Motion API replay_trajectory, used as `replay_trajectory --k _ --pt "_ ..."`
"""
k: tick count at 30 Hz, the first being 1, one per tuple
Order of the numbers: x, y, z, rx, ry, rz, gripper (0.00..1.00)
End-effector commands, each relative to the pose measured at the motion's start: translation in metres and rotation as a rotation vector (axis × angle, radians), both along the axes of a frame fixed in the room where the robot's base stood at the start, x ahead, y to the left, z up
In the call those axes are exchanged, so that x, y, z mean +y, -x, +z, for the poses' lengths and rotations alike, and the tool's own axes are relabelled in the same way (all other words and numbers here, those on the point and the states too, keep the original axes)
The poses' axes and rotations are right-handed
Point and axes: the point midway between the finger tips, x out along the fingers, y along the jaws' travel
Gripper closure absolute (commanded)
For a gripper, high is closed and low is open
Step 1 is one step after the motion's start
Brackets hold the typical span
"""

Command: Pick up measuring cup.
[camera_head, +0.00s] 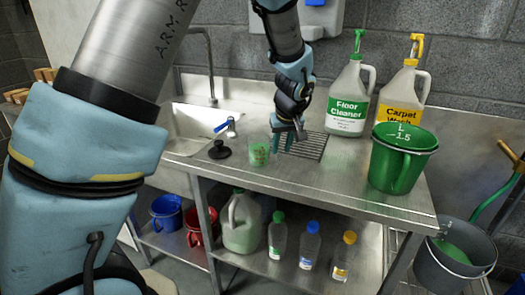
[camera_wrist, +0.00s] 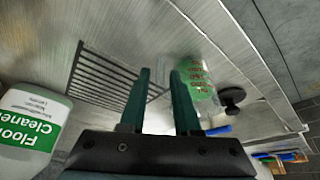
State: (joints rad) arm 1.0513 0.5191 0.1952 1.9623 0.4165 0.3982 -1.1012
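A small clear measuring cup (camera_head: 258,152) with green liquid and red markings stands on the steel counter, left of my gripper (camera_head: 284,142). In the wrist view the cup (camera_wrist: 202,84) lies just right of my gripper's fingers (camera_wrist: 161,76), partly covered by the right finger. My gripper points down toward the counter. I cannot tell whether a finger touches the cup. A larger green jug (camera_head: 400,165) marked "L 1.5" stands at the counter's right end.
A Floor Cleaner jug (camera_head: 347,98) and a Carpet Wash jug (camera_head: 402,88) stand at the back. A black stopper (camera_head: 219,150) and the sink (camera_head: 195,125) are left. Bottles and buckets occupy the lower shelf. The counter's front strip is clear.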

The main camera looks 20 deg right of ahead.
Motion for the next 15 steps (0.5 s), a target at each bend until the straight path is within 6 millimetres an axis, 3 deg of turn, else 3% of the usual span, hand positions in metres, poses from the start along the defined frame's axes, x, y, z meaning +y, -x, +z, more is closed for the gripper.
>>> replay_trajectory --k 7,15 --pt "-0.002 -0.012 -0.03 0.002 -0.002 0.001 0.69" --pt "-0.002 -0.014 -0.034 0.001 0.0 0.0 0.69"
